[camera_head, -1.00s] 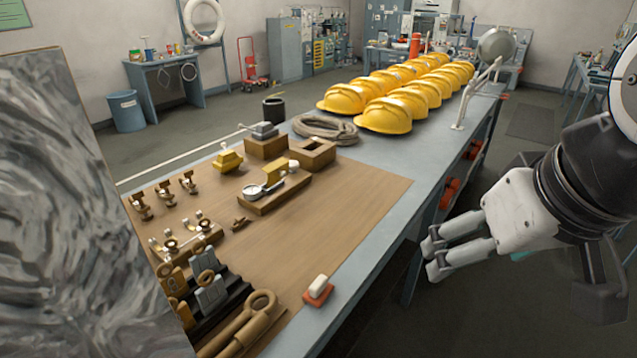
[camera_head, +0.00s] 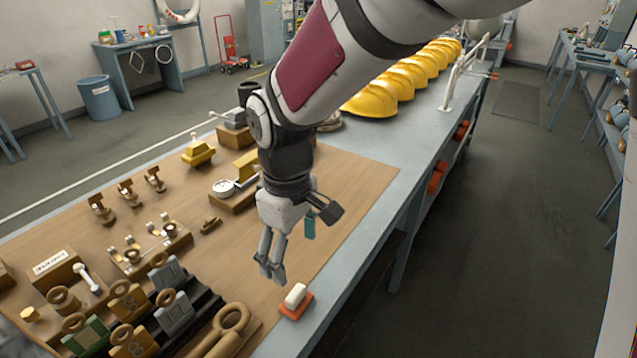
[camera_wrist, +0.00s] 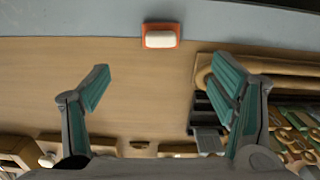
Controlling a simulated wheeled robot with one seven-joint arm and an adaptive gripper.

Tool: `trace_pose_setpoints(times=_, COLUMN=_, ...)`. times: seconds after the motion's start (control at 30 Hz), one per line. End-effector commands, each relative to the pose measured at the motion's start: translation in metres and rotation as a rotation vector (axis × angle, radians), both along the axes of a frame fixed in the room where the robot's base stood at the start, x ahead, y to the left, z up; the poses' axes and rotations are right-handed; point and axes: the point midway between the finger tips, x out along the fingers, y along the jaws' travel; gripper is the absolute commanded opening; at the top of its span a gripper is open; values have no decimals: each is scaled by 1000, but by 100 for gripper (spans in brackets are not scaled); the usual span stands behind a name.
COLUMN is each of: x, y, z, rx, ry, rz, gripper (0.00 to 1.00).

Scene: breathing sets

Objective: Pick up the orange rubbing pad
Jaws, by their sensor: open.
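The orange rubbing pad (camera_head: 296,308) lies flat near the front edge of the bench, with a white block (camera_head: 296,295) on top of it. In the wrist view the pad (camera_wrist: 161,29) shows as an orange rim around the white block (camera_wrist: 160,42), at top centre. My gripper (camera_head: 272,274) is above the wooden board, up and to the left of the pad in the head view, fingers pointing down. In the wrist view its two teal-padded fingers (camera_wrist: 163,82) are spread wide with nothing between them. The pad lies beyond the fingertips, apart from them.
The wooden board (camera_head: 345,190) holds brass fittings, a gauge block (camera_head: 232,195) and a large tan wrench-like tool (camera_head: 226,330) left of the pad. Yellow helmets (camera_head: 380,93) stand farther back. The grey bench edge (camera_head: 345,290) right of the pad is clear.

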Motion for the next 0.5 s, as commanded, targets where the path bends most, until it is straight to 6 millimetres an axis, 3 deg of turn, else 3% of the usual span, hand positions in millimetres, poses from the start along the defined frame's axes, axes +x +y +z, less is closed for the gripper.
trace_pose_setpoints(times=0.5, x=-2, y=2, z=-78, rx=-5, ry=6, rz=8, gripper=78)
